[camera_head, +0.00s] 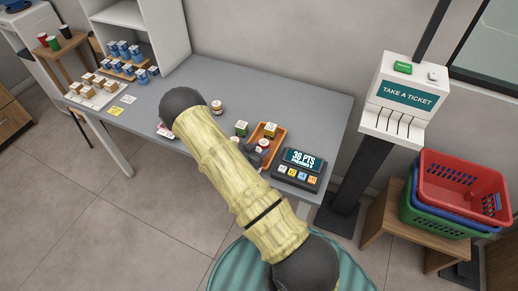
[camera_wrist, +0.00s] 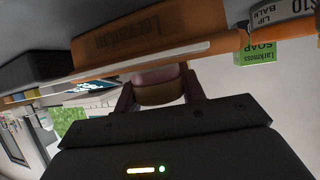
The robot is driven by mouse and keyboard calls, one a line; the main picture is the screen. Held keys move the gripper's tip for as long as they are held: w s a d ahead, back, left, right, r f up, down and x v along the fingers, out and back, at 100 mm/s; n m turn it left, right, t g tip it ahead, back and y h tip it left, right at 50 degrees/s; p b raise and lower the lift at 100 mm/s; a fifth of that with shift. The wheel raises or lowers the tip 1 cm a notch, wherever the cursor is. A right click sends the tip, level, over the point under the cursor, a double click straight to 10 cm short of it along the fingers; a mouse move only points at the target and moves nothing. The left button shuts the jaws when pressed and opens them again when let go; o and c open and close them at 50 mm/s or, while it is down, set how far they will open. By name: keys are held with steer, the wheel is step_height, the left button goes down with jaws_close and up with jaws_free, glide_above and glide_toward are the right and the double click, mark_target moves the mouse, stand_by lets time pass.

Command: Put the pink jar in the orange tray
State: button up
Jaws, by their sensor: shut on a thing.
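The orange tray (camera_head: 281,143) lies on the grey counter, left of the points display. A small box (camera_head: 270,129) and a white jar with a red top (camera_head: 263,144) show at it. My gripper (camera_head: 250,151) is low at the tray's left side, partly hidden by my arm. In the wrist view, my gripper (camera_wrist: 158,92) is shut on a small jar, the pink jar (camera_wrist: 157,76), with a tan band. The tray's orange edge (camera_wrist: 120,67) shows close beyond the jar. I cannot tell whether the jar touches the tray.
The points display (camera_head: 298,168) stands right of the tray. The ticket stand (camera_head: 402,100) and stacked baskets (camera_head: 462,185) are at right. The counter's back middle (camera_head: 260,92) is clear.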

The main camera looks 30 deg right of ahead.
steer(key=shift+f, duration=0.2)
steer(key=o, duration=1)
steer(key=shift+r, duration=0.1)
steer(key=shift+o, duration=0.2)
steer(key=shift+r, duration=0.2)
steer(key=shift+s+a, duration=0.1)
steer(key=shift+a, duration=0.2)
steer(key=b+v, duration=0.2)
steer(key=v, duration=0.9)
steer(key=shift+r, duration=0.15)
